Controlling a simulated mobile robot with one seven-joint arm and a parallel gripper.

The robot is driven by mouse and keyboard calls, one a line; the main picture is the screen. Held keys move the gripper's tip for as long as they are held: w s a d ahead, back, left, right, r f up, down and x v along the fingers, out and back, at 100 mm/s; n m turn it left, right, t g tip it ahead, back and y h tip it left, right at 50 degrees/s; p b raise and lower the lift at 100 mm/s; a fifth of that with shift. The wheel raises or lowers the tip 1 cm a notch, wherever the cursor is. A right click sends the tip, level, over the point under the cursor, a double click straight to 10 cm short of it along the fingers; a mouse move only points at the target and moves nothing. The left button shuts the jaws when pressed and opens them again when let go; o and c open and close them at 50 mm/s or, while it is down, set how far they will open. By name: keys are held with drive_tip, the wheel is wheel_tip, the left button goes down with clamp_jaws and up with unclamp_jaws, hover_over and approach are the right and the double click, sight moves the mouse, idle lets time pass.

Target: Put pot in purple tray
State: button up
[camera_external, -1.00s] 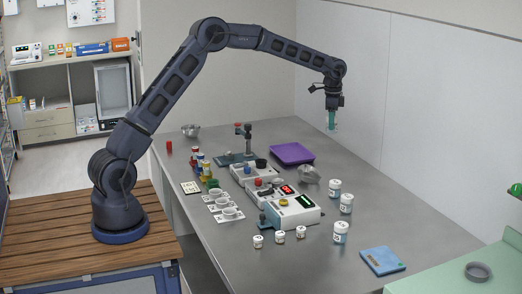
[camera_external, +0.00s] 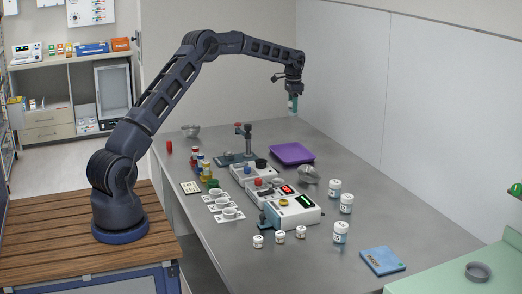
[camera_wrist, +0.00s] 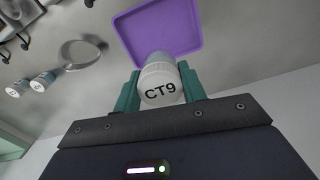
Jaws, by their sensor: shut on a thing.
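The purple tray (camera_external: 292,153) lies flat on the grey table toward its back, and nothing shows in it. It also shows in the wrist view (camera_wrist: 150,22), beyond the held pot. My gripper (camera_external: 293,103) is high above the table, over the tray's area. In the wrist view its green fingers (camera_wrist: 159,92) are shut on a white pot (camera_wrist: 158,78) marked "CT9". In the external view the fingers mostly hide the pot.
A metal bowl (camera_external: 308,174) sits close to the tray's front right. White jars (camera_external: 346,203) stand to the right of it. Grey devices (camera_external: 292,211) and a stand (camera_external: 237,157) lie left and in front of the tray. A blue packet (camera_external: 382,260) lies at front right.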

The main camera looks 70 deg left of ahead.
wheel_tip(320, 180, down, 19)
drive_tip(key=shift+r, duration=0.2)
idle(0.4)
drive_tip(key=shift+f, duration=0.1)
drive_tip(key=o, duration=1)
